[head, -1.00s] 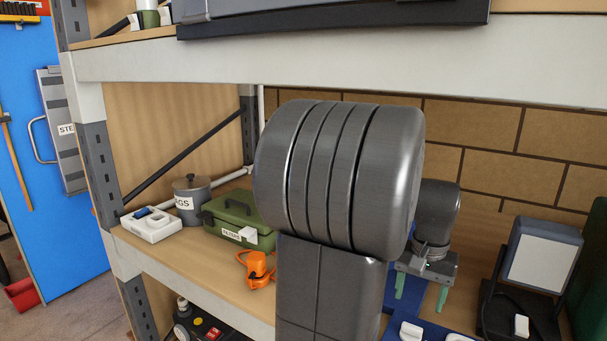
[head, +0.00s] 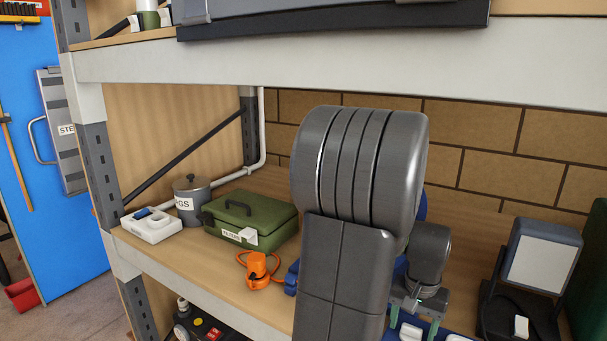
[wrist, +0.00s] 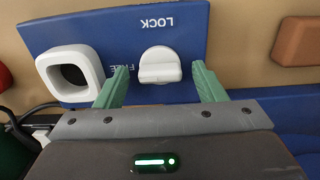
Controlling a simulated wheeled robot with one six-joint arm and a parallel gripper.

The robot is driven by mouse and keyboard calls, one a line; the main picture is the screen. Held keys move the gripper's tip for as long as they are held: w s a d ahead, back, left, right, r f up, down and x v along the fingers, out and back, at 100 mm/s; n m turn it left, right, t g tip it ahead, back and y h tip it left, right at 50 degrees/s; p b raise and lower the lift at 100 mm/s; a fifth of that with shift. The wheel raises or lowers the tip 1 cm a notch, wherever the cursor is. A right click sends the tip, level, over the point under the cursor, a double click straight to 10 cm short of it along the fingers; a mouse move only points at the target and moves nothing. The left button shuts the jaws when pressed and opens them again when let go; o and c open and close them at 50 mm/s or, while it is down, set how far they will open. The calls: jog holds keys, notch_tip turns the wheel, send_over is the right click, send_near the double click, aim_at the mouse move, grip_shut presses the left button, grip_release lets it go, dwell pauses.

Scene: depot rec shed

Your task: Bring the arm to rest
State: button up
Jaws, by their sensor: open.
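My gripper (head: 414,322) is at the lower right of the head view, low over the shelf, partly behind my own arm. In the wrist view its two green fingers (wrist: 160,78) are apart, with nothing held between them. A blue panel (wrist: 215,50) lies beyond the fingers, marked LOCK and FREE. Its white knob (wrist: 159,66) shows in the gap between the fingertips; I cannot tell whether they touch it. A white square ring (wrist: 70,74) on the panel is left of the left finger.
A green case (head: 250,222), an orange clamp-like item (head: 257,268), a grey pot (head: 193,200) and a white block (head: 150,228) stand left on the shelf. A dark-framed lamp (head: 541,260) stands right. The upper shelf beam (head: 330,70) crosses above my arm.

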jog(key=m, duration=0.5)
jog(key=shift+r, duration=0.15)
jog(key=m, duration=0.5)
notch_tip(320, 180, up, 11)
jog(key=shift+m+b, duration=0.3)
jog(key=shift+b, duration=0.05)
